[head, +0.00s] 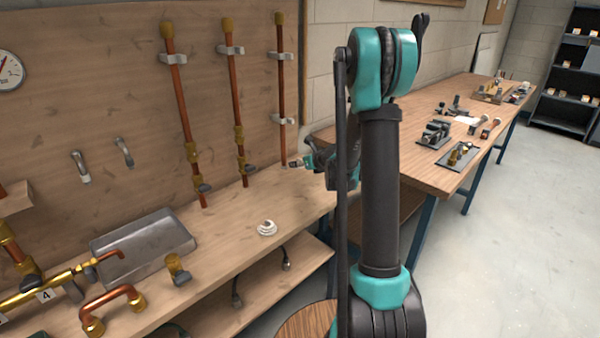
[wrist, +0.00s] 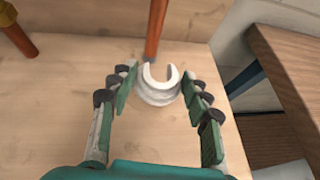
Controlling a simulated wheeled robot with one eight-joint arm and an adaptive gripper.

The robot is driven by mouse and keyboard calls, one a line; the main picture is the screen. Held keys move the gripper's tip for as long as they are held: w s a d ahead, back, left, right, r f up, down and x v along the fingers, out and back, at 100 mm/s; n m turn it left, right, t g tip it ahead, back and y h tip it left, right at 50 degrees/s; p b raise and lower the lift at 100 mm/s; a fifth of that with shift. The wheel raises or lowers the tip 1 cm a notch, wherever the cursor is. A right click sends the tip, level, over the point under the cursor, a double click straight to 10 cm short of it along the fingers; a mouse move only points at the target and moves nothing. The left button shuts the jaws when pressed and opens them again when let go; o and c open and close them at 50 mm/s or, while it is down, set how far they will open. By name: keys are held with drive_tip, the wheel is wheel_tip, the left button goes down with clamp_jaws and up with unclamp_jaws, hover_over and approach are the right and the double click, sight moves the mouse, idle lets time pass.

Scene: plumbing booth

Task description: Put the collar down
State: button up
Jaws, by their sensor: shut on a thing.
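The collar (wrist: 158,95) is a white ring-shaped piece with a C-shaped upper part. In the wrist view it sits between my fingertips, its gap facing the copper pipe (wrist: 157,35) beyond. My gripper (wrist: 158,82) is shut on its two sides. In the head view my gripper (head: 297,163) is small, near the foot of the rightmost wall pipe (head: 281,90), and partly hidden behind my arm. The collar is too small to make out there. The pale wooden bench (head: 225,240) lies below; I cannot tell whether the collar touches it.
A small white ringed object (head: 267,228) stands on the bench. A grey metal tray (head: 145,250), a brass elbow (head: 178,268) and a bent copper pipe (head: 110,300) lie further left. A second table (head: 400,150) with fittings stands right. Bench around the pipe foot is mostly clear.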

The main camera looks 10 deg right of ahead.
drive_tip(key=shift+f, duration=2.15)
drive_tip(key=o, duration=1)
drive_tip(key=shift+f, duration=0.1)
